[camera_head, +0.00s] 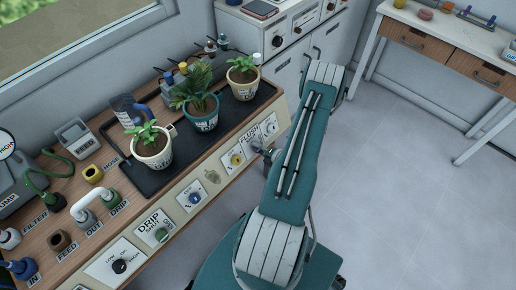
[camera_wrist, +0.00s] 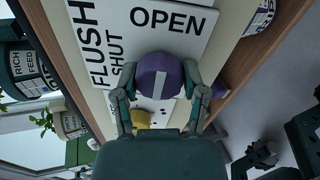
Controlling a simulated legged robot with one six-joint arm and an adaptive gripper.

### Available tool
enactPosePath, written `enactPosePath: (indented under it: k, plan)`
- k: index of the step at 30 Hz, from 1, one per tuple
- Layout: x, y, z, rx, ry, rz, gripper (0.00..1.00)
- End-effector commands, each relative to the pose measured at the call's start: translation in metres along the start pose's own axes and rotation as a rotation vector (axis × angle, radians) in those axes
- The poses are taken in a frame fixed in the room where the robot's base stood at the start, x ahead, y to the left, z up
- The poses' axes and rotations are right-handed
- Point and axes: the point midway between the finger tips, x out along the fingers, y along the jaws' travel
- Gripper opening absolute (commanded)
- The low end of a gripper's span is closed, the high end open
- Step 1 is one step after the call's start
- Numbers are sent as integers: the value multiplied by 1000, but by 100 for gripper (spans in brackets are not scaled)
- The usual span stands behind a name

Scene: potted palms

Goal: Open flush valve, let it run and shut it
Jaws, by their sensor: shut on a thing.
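The flush valve is a purple knob (camera_wrist: 160,76) with a pale line on its face. It sits beside a white plate (camera_wrist: 205,38) reading FLUSH, SHUT and OPEN. My gripper (camera_wrist: 158,86) is shut on the knob, one finger on each side. The pale line runs roughly up and down in the wrist view; I cannot tell which word it points at. In the head view my gripper (camera_head: 267,152) is at the front panel by the FLUSH plate (camera_head: 249,139), and the knob is hidden there.
Other knobs, such as a yellow one (camera_head: 237,160) and a green DRIP knob (camera_head: 162,235), line the panel. Grey cabinets stand behind, and a second table (camera_head: 455,37) is at right. The floor (camera_head: 420,190) is clear.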

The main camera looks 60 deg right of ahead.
Motion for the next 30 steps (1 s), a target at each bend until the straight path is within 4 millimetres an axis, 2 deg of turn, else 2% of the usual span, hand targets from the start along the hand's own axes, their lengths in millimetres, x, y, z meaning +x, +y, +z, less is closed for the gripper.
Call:
enactPosePath:
  k: [12,13,14,15,26,30]
  plan:
    - [0,-1,3,5,-10,-4,8]
    - [0,-1,3,6,-10,-4,69]
    - [0,-1,3,6,-10,-4,82]
    - [0,-1,3,6,-9,-4,90]
    - [-1,0,1,5,-4,-1,90]
    - [-9,0,2,6,-7,-2,90]
